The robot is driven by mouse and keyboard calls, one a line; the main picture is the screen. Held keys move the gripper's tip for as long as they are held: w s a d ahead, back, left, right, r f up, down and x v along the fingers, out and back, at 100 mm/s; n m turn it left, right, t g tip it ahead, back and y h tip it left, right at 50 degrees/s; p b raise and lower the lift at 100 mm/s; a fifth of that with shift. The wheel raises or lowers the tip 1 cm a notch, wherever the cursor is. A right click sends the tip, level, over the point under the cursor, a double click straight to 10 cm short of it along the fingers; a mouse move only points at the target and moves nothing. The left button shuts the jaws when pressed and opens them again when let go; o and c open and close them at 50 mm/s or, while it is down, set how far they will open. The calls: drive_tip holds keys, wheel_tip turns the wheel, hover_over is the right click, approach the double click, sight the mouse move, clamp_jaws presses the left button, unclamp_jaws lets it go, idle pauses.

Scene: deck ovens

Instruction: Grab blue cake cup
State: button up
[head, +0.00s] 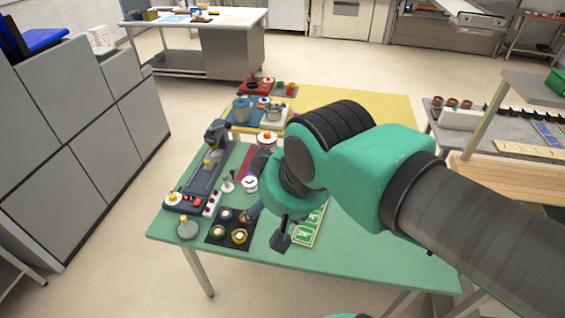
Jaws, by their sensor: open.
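Yellowish cups (239,236) stand on the same mat, in front of the blue one. My gripper (268,223) is open and appears empty. It hangs to the right of the mat, apart from the blue cup, with its dark fingers pointing down. My green wrist hides part of the gripper and part of the table behind it.
A grey machine (207,170) and a metal bell-shaped thing (187,229) stand left of the mat. A white round pot (250,184) stands behind it. A green sign card (308,228) lies to the right. The table's front right is clear.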

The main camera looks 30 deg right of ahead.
drive_tip(key=w+d+r+g+p, duration=0.1)
drive_tip(key=w+d+r, duration=0.15)
drive_tip(key=w, duration=0.45)
drive_tip(key=w+d+r+p, duration=0.1)
drive_tip(key=w+d, duration=0.2)
drive_tip(key=w, duration=0.5)
drive_tip(key=w+d+f+m+g+p, duration=0.1)
drive_tip(key=w+d+f, duration=0.2)
drive_tip(key=w+d, duration=0.35)
drive_tip(key=w+d+f+m+g+p, duration=0.1)
drive_tip(key=w+d+f, duration=0.2)
drive_tip(key=w, duration=0.6)
drive_tip(key=w+d+f+g+p, duration=0.1)
drive_tip(key=w+d+f+p, duration=0.1)
drive_tip(key=w+d+f, duration=0.95)
drive_tip(key=w+d+f+p, duration=0.1)
drive_tip(key=d+f, duration=0.4)
drive_tip(key=f, duration=0.4)
drive_tip(key=w+d+f+m+g+p, duration=0.1)
drive_tip(key=d+f, duration=0.5)
drive_tip(key=f, duration=0.2)
drive_tip(key=shift+w+d+f+g, duration=0.2)
drive_tip(key=shift+f+g, duration=0.1)
drive_tip(key=shift+f, duration=0.1)
drive_tip(key=shift+a, duration=0.1)
drive_tip(key=shift+f, duration=4.25)
drive_tip(key=shift+f, duration=0.1)
